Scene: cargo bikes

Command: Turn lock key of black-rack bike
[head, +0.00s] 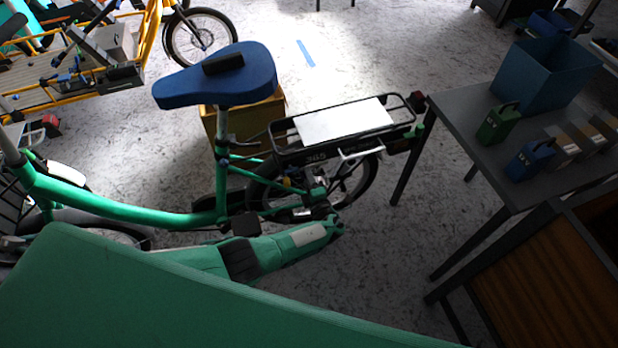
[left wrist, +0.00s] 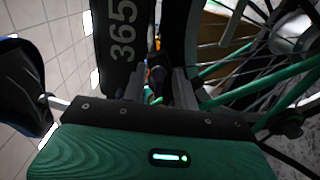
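The black-rack bike is green, with a blue saddle (head: 222,76) and a black rear rack (head: 284,139) carrying a pale flat plate (head: 343,121). My left gripper (head: 318,207) is low beside its rear wheel (head: 355,185), under the rack. In the left wrist view, its two fingers (left wrist: 158,88) stand apart, so it is open. A small dark part (left wrist: 157,76) shows between or just beyond the fingertips; I cannot tell whether it is the lock key or whether the fingers touch it. The black panel marked 365 (left wrist: 120,35) is close ahead. My right gripper is not in view.
A dark table (head: 455,105) at the right holds a blue bin (head: 540,75), a green box (head: 497,125) and a small blue box (head: 528,160). A yellow box (head: 262,112) stands behind the bike. A yellow cargo bike (head: 150,30) is at the upper left. Floor beyond the rack is clear.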

